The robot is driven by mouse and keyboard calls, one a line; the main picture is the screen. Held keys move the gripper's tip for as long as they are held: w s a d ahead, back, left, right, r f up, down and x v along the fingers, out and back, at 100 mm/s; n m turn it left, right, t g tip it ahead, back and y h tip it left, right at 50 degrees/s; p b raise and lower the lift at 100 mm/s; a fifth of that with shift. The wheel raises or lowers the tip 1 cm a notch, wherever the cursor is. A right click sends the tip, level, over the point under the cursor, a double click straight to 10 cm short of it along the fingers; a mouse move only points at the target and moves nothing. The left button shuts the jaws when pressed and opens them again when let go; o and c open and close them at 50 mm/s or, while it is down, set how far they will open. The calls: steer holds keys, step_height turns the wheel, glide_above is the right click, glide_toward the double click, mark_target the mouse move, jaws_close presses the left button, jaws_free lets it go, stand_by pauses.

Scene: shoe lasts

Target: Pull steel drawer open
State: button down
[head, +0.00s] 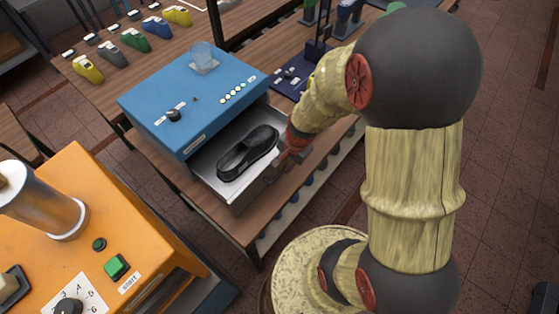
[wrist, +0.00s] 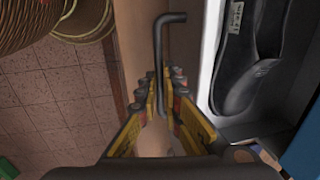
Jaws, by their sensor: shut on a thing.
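The steel drawer (head: 208,172) stands out from under the blue box-shaped machine (head: 190,95), partly open. A black shoe (head: 247,152) lies in it and also shows in the wrist view (wrist: 245,60). The drawer's pale rim runs beside it in the wrist view (wrist: 209,60). My gripper (head: 280,164) is at the drawer's front right side. In the wrist view my gripper (wrist: 160,95) is shut on the dark bent bar handle (wrist: 158,45), whose upper end sticks out beyond the fingers.
An orange machine (head: 75,215) with buttons and a dial stands at the front left. Small coloured shoe lasts (head: 135,40) stand on the wooden bench (head: 75,80) behind. A dark blue tray (head: 290,82) lies right of the blue machine. Tiled floor (head: 510,180) is open at right.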

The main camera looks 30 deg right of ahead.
steer(key=shift+s, duration=0.15)
steer(key=c, duration=2)
jaws_free()
steer(key=shift+c, duration=0.2)
steer(key=shift+o, duration=0.6)
steer(key=shift+r, duration=0.1)
step_height(320, 180, up, 12)
steer(key=s, duration=0.2)
steer(key=shift+d+f, duration=0.25)
steer(key=shift+d, duration=0.2)
